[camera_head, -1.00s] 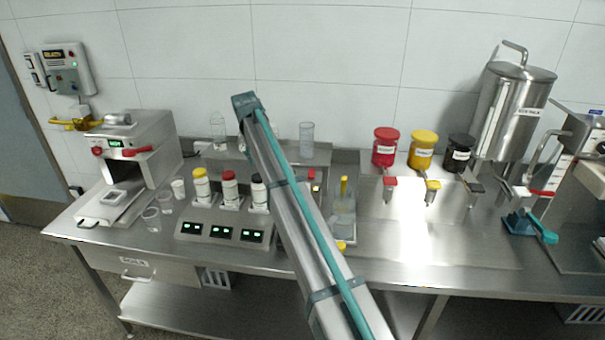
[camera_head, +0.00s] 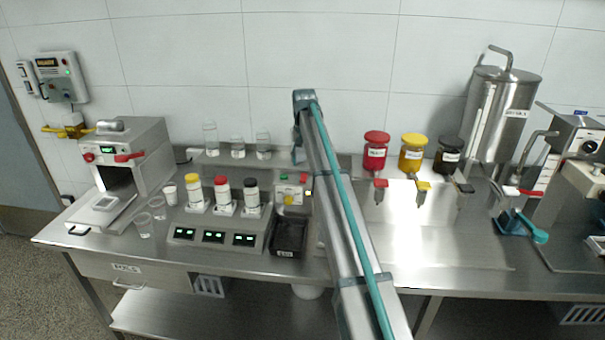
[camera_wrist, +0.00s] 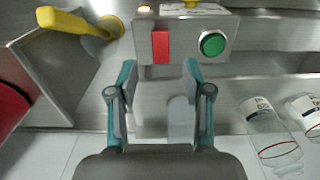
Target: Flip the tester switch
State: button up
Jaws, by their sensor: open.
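The tester (camera_head: 294,190) is a light metal box with a small red switch (camera_head: 303,178) and a green button, left of my arm in the head view. In the wrist view its panel (camera_wrist: 185,35) is at the top, with the red rectangular switch (camera_wrist: 161,46) left of the round green button (camera_wrist: 212,43). My gripper (camera_wrist: 159,70) is open and empty, its two teal-and-grey fingers pointing toward the panel. The red switch appears between the fingertips in the picture; contact cannot be told. In the head view my arm mostly hides the gripper.
A yellow handle (camera_wrist: 75,22) by a slanted metal part is left of the fingers in the wrist view. In the head view, a black tray (camera_head: 289,237) sits before the tester, and capped bottles (camera_head: 222,195) stand left.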

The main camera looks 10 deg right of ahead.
aim_at(303, 177)
jog(key=shift+f+p, duration=0.7)
jog(key=shift+f, duration=2.4)
